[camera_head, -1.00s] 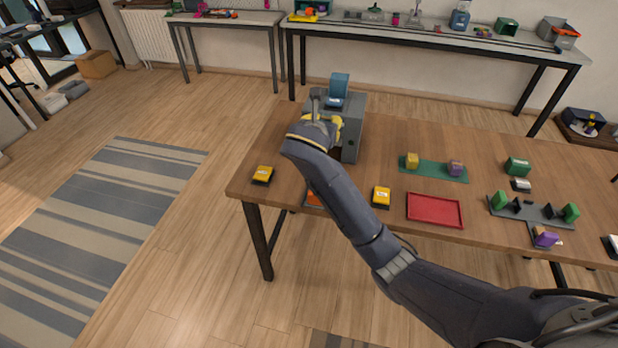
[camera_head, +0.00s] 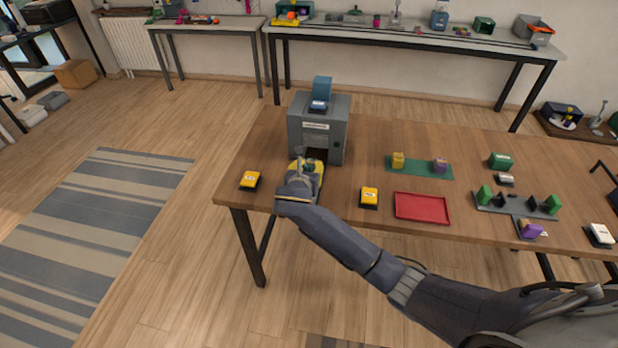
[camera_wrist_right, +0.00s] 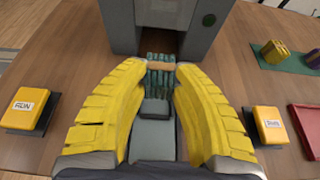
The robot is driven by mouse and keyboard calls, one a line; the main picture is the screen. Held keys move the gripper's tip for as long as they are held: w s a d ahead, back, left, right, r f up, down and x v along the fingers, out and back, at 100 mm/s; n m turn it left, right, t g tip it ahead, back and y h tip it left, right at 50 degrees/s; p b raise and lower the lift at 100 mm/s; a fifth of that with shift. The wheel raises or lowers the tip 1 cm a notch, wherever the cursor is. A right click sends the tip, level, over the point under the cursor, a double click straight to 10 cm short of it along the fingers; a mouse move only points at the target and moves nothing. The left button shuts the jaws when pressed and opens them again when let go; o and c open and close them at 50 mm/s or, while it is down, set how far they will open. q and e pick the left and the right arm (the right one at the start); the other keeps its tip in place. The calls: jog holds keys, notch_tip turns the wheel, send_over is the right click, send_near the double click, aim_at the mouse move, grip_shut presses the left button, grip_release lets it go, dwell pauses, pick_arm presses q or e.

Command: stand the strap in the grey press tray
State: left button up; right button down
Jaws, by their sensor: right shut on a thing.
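A grey press (camera_head: 318,127) with a blue lever (camera_head: 322,88) on top stands at the left end of the wooden table. Its dark opening faces me and also shows in the right wrist view (camera_wrist_right: 158,42). My right gripper (camera_head: 307,161) is just in front of this opening. In the right wrist view its yellow fingers (camera_wrist_right: 165,70) are shut on the strap (camera_wrist_right: 160,78), which shows as teal strands with a tan band, pointing toward the opening. I cannot make out a separate grey press tray; the opening's floor is dark. My left gripper is not in view.
Yellow blocks on dark bases lie left (camera_head: 250,180) and right (camera_head: 369,196) of my right gripper. Further right are a red tray (camera_head: 422,207), a green mat (camera_head: 419,167) with two small blocks, and a grey rack (camera_head: 516,205) with green ends.

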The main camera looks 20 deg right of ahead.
jog(key=shift+f, duration=2.15)
jog(key=shift+f, duration=0.1)
jog(key=c, duration=1.1)
grip_release()
jog(key=v, duration=1.2)
